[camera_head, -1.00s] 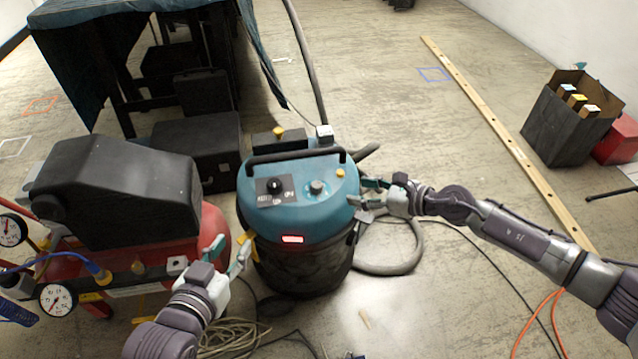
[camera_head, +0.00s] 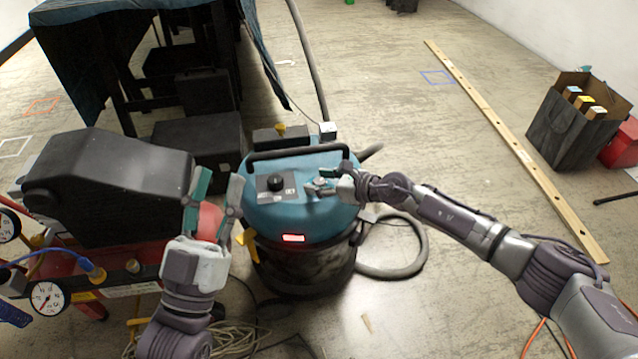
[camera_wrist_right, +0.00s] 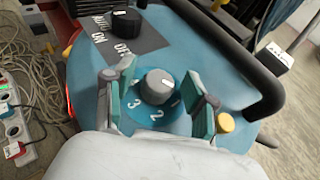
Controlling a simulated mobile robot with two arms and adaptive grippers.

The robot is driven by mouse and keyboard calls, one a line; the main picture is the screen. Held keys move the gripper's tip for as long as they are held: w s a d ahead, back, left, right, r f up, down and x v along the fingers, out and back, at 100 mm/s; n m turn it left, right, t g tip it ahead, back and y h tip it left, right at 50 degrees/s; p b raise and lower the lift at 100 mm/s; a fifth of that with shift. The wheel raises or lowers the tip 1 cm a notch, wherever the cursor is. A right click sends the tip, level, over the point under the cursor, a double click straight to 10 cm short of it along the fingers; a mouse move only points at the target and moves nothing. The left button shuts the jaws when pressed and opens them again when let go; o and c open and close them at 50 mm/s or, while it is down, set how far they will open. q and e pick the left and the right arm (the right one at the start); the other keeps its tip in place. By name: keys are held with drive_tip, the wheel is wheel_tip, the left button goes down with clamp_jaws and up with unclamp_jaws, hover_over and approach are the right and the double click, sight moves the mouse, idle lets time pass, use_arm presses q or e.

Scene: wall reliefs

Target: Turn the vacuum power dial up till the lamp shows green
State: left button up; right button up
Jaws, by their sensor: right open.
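The vacuum (camera_head: 300,262) has a teal lid and a dark drum and stands on the floor in the middle. Its lamp (camera_head: 293,238) on the front of the lid glows red. The power dial (camera_wrist_right: 157,86) is a grey knob on a blue disc with numbers, between the open fingers of my right gripper (camera_wrist_right: 160,105), apart from both. In the head view my right gripper (camera_head: 322,187) is over the dial and partly hides it. A black on/off knob (camera_wrist_right: 124,25) sits on a dark plate beside it. My left gripper (camera_head: 213,200) is open and empty, left of the vacuum.
A red compressor with a black cover (camera_head: 110,185) stands close on the left. A black handle (camera_head: 300,152) arches over the lid. A grey hose (camera_head: 415,255) and cables lie on the floor. A wooden beam (camera_head: 515,150) lies to the right.

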use_arm(q)
drive_tip(key=shift+s+r+t, duration=0.2)
drive_tip(key=shift+r+t, duration=0.1)
use_arm(e)
drive_tip(key=shift+w+a, duration=0.1)
drive_tip(key=shift+a, duration=0.1)
